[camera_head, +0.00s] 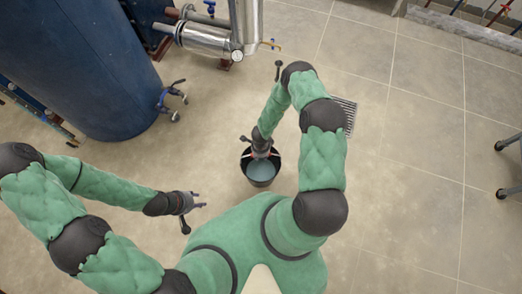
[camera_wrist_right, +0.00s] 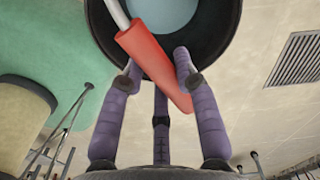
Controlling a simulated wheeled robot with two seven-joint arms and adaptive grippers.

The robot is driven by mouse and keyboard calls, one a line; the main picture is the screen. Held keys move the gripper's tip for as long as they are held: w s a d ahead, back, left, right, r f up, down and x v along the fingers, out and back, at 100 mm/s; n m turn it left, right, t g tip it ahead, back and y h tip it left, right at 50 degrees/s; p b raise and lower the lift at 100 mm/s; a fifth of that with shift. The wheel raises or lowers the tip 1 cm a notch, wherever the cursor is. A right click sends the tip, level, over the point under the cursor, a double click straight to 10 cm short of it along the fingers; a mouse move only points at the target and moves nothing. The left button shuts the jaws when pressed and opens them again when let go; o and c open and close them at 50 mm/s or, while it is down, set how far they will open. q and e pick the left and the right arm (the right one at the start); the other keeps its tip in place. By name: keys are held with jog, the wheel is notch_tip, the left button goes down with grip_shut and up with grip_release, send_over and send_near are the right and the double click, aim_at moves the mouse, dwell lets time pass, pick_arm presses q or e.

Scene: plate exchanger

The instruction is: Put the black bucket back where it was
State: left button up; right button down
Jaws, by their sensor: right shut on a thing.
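The black bucket (camera_head: 260,178) hangs or stands below my right gripper, just in front of my body; I cannot tell whether it touches the floor. It is upright and holds blue-grey liquid. Its black rim (camera_wrist_right: 225,40) shows at the top of the right wrist view. My right gripper (camera_wrist_right: 158,80) is shut on the red grip (camera_wrist_right: 150,60) of the bucket's handle. In the head view my right gripper (camera_head: 261,154) covers part of the bucket's far rim. My left gripper (camera_head: 201,200) is open and empty, left of the bucket and apart from it.
A large blue tank (camera_head: 85,65) stands at the upper left, with a valve (camera_head: 172,100) on its side. Steel pipework (camera_head: 205,38) is at the top. A floor grate (camera_head: 348,112) lies right of my right arm. Metal legs (camera_head: 508,193) stand at the right edge. The tiled floor between is clear.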

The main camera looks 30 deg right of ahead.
jog(key=shift+w+d+f+b, duration=0.15)
jog(key=shift+f+b, duration=0.8)
jog(key=shift+f, duration=1.25)
jog(key=c, duration=0.9)
grip_release()
notch_tip(320, 180, up, 12)
jog(key=p, duration=0.6)
